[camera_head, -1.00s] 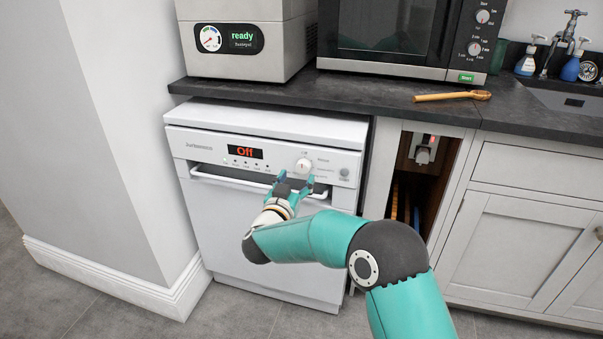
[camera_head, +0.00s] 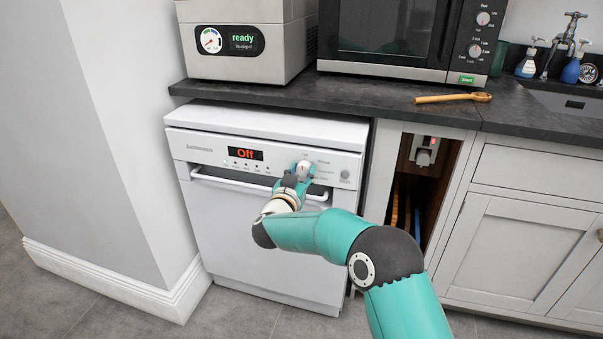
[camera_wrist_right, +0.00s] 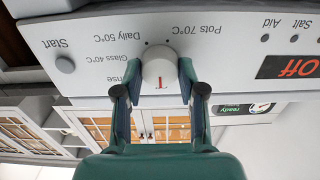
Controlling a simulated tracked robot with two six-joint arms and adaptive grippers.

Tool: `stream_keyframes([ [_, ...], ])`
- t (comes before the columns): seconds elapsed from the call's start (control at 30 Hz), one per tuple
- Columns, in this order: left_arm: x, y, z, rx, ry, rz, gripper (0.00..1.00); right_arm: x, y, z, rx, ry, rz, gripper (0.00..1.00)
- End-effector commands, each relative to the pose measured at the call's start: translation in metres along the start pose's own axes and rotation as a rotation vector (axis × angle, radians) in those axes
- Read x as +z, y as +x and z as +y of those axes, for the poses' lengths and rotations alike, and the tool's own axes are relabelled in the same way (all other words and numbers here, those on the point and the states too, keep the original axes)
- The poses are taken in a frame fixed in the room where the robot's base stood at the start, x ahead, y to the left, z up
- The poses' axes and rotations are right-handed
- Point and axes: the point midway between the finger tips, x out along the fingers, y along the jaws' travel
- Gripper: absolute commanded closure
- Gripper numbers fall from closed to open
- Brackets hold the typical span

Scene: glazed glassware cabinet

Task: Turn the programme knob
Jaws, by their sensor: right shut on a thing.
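The programme knob (camera_head: 303,168) is a round white dial with a red mark, on the front panel of the white dishwasher (camera_head: 270,240). The dishwasher display (camera_head: 246,154) reads "Off". My right gripper (camera_head: 304,172) is at the knob and shut on it, covering part of it in the head view. In the right wrist view, which is upside down, the knob (camera_wrist_right: 160,70) sits between the two fingers of my right gripper (camera_wrist_right: 158,78). Programme labels such as "Pots 70°C" and "Daily 50°C" surround it. My left gripper is not in view.
A round start button (camera_head: 345,174) is right of the knob. The dishwasher's handle bar (camera_head: 235,183) runs just below the panel. A dark worktop (camera_head: 370,97) overhangs above, with a microwave (camera_head: 400,35) and a wooden spoon (camera_head: 452,97) on it. A wall stands at left.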

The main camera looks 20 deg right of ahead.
Motion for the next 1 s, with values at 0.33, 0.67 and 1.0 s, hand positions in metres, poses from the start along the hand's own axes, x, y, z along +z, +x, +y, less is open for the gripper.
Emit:
stream_keyframes([
  [0.33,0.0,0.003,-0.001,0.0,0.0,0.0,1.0,0.0,0.0,0.0,-0.001,0.03,0.0,0.95],
  [0.67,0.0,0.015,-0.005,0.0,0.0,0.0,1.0,0.002,0.0,0.001,-0.002,0.208,0.0,0.95],
  [1.0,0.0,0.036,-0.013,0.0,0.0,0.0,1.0,0.004,0.0,0.002,-0.001,0.52,0.0,0.95],
])
